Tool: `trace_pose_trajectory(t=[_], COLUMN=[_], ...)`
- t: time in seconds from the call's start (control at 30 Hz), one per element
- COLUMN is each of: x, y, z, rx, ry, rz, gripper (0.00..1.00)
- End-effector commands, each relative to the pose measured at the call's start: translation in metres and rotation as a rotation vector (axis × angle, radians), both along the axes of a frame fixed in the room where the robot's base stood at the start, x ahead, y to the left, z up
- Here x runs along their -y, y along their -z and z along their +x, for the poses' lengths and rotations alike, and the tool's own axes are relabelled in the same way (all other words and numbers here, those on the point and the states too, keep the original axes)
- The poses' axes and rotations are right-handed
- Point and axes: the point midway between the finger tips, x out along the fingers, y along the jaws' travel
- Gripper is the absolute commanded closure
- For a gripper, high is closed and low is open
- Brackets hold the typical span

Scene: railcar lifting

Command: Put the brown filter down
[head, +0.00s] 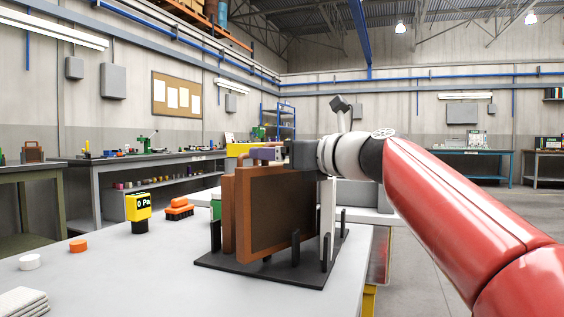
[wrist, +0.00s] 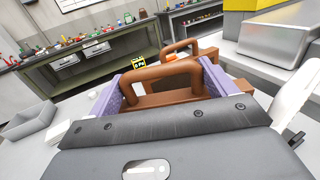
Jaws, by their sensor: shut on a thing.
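The brown filter (head: 277,212) is a flat upright panel with a brown frame and a dark face. In the head view it stands at the black rack (head: 262,268), among the rack's upright posts. I cannot tell whether its lower edge bears on the rack base. My gripper (head: 272,153) is at its top and is shut on its handle. In the wrist view the brown handle (wrist: 162,78) lies between the two purple fingers. A second brown panel (head: 229,212) stands just behind it to the left, and its handle (wrist: 180,46) shows in the wrist view.
The grey table (head: 130,280) holds a yellow gauge (head: 138,206), orange blocks (head: 179,208), an orange cap (head: 78,246), a white cap (head: 29,262) and folded white cloths (head: 22,302). The table's left front is largely clear. A white upright thing (head: 327,205) stands right behind the filter.

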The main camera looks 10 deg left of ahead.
Motion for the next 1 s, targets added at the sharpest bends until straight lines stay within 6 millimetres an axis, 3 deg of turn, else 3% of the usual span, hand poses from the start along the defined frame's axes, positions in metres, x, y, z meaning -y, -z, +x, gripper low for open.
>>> trace_pose_trajectory(t=[0.67, 0.7, 0.83, 1.0], x=[0.000, 0.000, 0.000, 0.000], y=[0.010, 0.010, 0.010, 0.010], z=[-0.001, 0.000, 0.000, 0.000], rx=[0.003, 0.002, 0.001, 0.001], ry=[0.000, -0.001, -0.001, 0.000], rz=[0.001, -0.001, 0.000, 0.000], gripper=[0.65, 0.15, 0.00, 0.00])
